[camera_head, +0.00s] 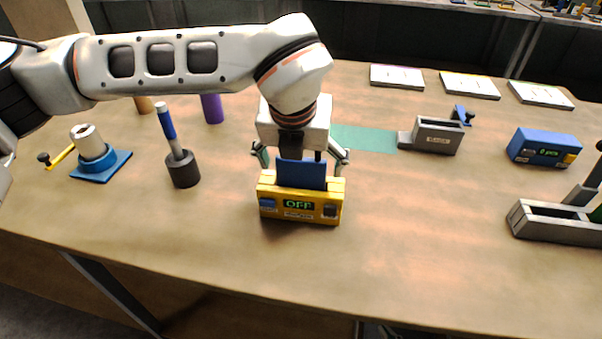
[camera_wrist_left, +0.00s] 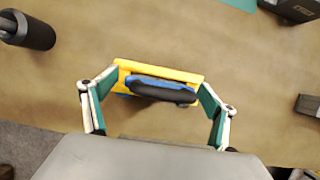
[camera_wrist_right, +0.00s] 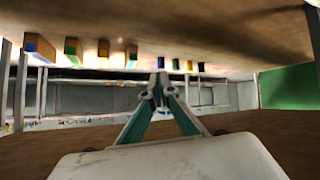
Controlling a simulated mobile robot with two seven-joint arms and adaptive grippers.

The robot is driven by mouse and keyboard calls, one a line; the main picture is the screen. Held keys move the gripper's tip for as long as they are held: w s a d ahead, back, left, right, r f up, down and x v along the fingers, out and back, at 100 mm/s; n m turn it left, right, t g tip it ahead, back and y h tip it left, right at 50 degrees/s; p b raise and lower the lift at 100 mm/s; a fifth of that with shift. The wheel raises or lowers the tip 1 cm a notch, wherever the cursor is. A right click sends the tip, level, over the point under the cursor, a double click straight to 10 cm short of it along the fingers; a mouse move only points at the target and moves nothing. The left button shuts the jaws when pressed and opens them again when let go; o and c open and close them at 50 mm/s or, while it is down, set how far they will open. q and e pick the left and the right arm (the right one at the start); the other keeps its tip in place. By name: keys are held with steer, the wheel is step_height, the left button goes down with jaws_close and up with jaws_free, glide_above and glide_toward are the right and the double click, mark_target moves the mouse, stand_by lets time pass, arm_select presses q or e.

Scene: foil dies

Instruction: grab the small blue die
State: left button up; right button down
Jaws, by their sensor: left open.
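A blue block-like piece (camera_head: 302,174), which looks like the small blue die, stands upright in or on top of a yellow box (camera_head: 268,190) whose display reads OFF. In the left wrist view the blue piece (camera_wrist_left: 135,82) has a dark rounded top and lies over the yellow box (camera_wrist_left: 190,75). My left gripper (camera_head: 301,163) is open above the box, its fingers on either side of the blue piece and apart from it. The gripper (camera_wrist_left: 158,88) also straddles it in the left wrist view. My right gripper (camera_wrist_right: 161,82) is shut and empty, low near the table's underside.
A dark cylinder holder (camera_head: 184,170) with a blue-handled tool and a blue-based stand (camera_head: 100,165) are at left. A grey open box (camera_head: 438,136), a blue display box (camera_head: 544,147) and a grey tray (camera_head: 555,222) are at right.

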arm_select(q)
steer(key=c, duration=1.5)
steer(key=shift+r, duration=0.1)
steer(key=shift+c, duration=0.4)
